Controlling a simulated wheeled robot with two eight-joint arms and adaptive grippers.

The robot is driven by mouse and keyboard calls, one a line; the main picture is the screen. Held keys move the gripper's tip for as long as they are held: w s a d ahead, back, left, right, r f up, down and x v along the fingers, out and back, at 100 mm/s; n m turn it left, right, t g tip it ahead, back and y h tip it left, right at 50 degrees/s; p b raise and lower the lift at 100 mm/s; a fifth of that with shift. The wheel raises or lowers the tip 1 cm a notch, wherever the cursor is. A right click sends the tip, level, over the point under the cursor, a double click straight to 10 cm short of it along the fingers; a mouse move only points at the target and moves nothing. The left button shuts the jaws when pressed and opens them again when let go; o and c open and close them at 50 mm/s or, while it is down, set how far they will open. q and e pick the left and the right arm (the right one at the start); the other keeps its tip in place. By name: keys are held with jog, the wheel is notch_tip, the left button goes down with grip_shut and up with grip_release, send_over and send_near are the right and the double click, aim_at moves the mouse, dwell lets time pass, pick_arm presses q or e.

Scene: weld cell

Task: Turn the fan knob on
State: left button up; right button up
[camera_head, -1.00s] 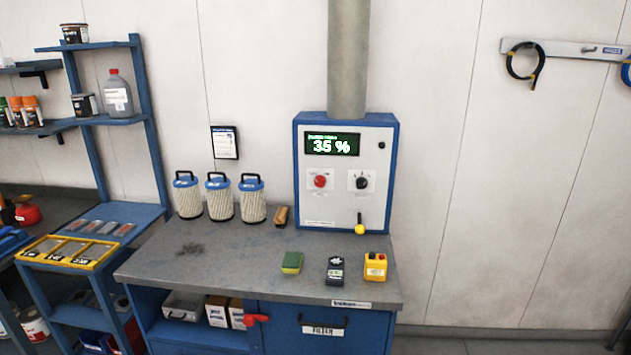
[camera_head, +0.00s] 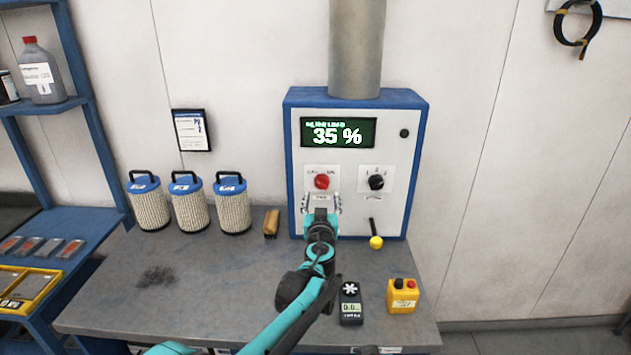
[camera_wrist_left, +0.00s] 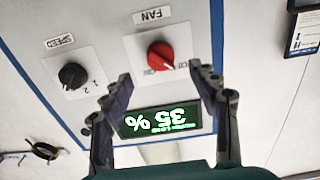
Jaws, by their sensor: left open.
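The red fan knob (camera_head: 322,181) sits on the white front of the blue-framed control box (camera_head: 418,150), below a display reading 35 %. In the left wrist view the knob (camera_wrist_left: 160,54), under a FAN label, appears upside down; its pale mark seems to lean toward the right-hand position label. My left gripper (camera_head: 322,201) is open, just below and in front of the knob in the head view. In the left wrist view its two fingers (camera_wrist_left: 162,78) are spread on either side of the knob, with nothing between them; contact is not visible. My right gripper is not in view.
A black speed knob (camera_head: 376,182) is right of the fan knob. A yellow-tipped lever (camera_head: 376,242) hangs below. The bench (camera_head: 215,285) holds three filters (camera_head: 190,205), a brush (camera_head: 271,222), a dark meter (camera_head: 350,303) and a yellow button box (camera_head: 403,296).

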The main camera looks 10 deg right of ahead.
aim_at(322, 185)
pick_arm(q)
jog(key=b+x, duration=0.1)
jog(key=x, duration=0.5)
jog(key=shift+f, duration=0.1)
jog(key=shift+w+d+b, duration=0.15)
jog(key=shift+w+b, duration=0.15)
jog(key=shift+w, duration=0.3)
jog(key=c, duration=1.2)
